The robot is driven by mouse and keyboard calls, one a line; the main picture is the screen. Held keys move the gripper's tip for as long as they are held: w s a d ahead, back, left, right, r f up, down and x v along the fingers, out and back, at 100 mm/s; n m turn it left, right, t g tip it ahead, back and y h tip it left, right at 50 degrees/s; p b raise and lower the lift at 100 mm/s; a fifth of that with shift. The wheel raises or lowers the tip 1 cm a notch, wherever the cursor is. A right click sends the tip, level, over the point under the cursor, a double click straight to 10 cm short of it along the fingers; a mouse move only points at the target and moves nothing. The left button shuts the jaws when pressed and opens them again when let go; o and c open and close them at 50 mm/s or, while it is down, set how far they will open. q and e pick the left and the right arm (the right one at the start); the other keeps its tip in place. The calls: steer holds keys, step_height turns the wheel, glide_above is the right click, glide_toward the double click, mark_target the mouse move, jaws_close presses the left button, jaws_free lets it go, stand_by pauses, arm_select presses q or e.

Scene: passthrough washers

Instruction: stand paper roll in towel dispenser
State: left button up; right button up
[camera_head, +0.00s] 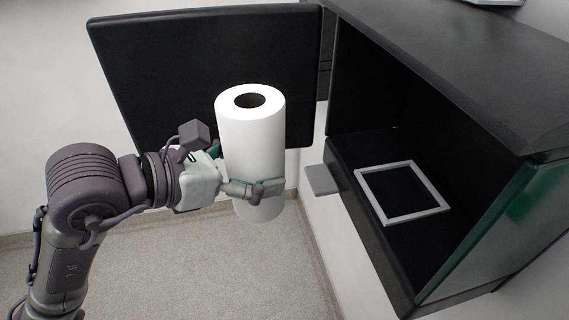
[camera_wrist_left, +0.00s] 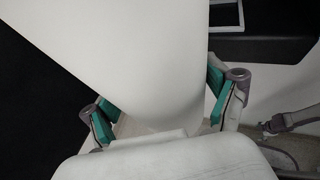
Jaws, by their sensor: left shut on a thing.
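A white paper roll (camera_head: 251,140) stands upright in the middle of the head view, its dark core opening facing up. My left gripper (camera_head: 258,188) is shut on the lower part of the roll and holds it in the air above the floor. In the left wrist view the roll (camera_wrist_left: 130,60) fills the middle between the green finger pads. The black towel dispenser (camera_head: 345,152) is at the right, open at its front. A light grey square frame (camera_head: 447,208) lies on its inner floor, empty. The roll is to the left of the dispenser, apart from it. My right gripper is out of view.
The dispenser's black door (camera_head: 150,80) stands swung open behind the roll. A small grey tab (camera_head: 320,180) juts from the dispenser's front lower edge. A green-tinted side panel (camera_head: 490,240) bounds the dispenser at the right. The speckled floor (camera_head: 220,270) below is clear.

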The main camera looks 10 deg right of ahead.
mark_target(266, 163)
arm_select(q)
steer(key=shift+n+t, duration=0.3)
steer(key=shift+t, duration=0.2)
steer(key=s+d+r, duration=0.2)
steer(key=d+r, duration=0.1)
steer(key=shift+s+d+r+b, duration=0.15)
steer(key=shift+s+b, duration=0.2)
steer(key=shift+s, duration=0.05)
steer(key=d+p, duration=0.1)
steer(key=d, duration=0.6)
steer(key=d+f+p, duration=0.1)
steer(key=d+p, duration=0.1)
steer(key=d, duration=0.4)
steer(key=w+d+f+p, duration=0.1)
steer(key=d+p, duration=0.1)
steer(key=d, duration=0.5)
steer(key=shift+d, duration=0.3)
steer(key=shift+w+f+b, duration=0.1)
steer(key=shift+f+b, duration=0.05)
steer(key=shift+b, duration=0.4)
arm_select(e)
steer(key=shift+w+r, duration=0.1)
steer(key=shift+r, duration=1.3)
arm_select(q)
steer(key=o, duration=1.2)
steer(key=shift+o, duration=0.2)
steer(key=shift+y, duration=0.3)
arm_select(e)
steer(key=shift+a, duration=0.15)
